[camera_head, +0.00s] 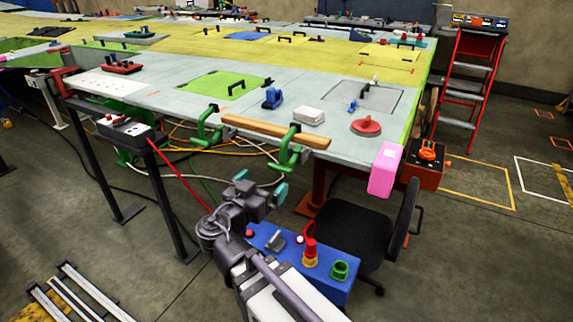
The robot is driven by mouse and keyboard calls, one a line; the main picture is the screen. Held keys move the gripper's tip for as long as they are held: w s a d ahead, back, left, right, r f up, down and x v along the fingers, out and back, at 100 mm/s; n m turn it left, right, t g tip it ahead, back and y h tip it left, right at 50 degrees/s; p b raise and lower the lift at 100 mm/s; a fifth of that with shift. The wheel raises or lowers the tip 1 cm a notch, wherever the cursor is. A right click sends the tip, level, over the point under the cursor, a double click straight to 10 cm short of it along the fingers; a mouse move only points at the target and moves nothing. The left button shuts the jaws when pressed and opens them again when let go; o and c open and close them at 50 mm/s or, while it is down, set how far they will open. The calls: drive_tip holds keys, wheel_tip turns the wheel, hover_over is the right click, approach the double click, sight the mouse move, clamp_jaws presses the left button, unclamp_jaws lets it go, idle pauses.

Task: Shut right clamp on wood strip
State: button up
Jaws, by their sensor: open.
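The wood strip (262,129) is a tan bar lying along the near edge of the grey wing table. The right clamp (285,158) is a green C-shaped clamp at the table edge. Its upper part crosses the strip right of the middle and its lower part hangs below the edge. I cannot tell whether its jaw presses on the strip. A matching green left clamp (203,136) stands at the strip's left end. My gripper (261,185), with teal fingertips, is open and empty. It is below the table edge, in front of and lower than the right clamp, apart from it.
A blue bench (325,275) with red and green items and a black chair (350,225) stand right of my arm. A pink block (384,168) hangs at the table corner. Cables (190,165) run under the table. The floor at lower left has metal rails.

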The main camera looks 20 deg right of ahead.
sight(278, 168)
drive_tip(key=x, duration=1)
drive_tip(key=shift+d+f, duration=0.1)
drive_tip(key=shift+c, duration=0.5)
drive_tip(key=c, duration=1.1)
drive_tip(key=shift+c, duration=0.2)
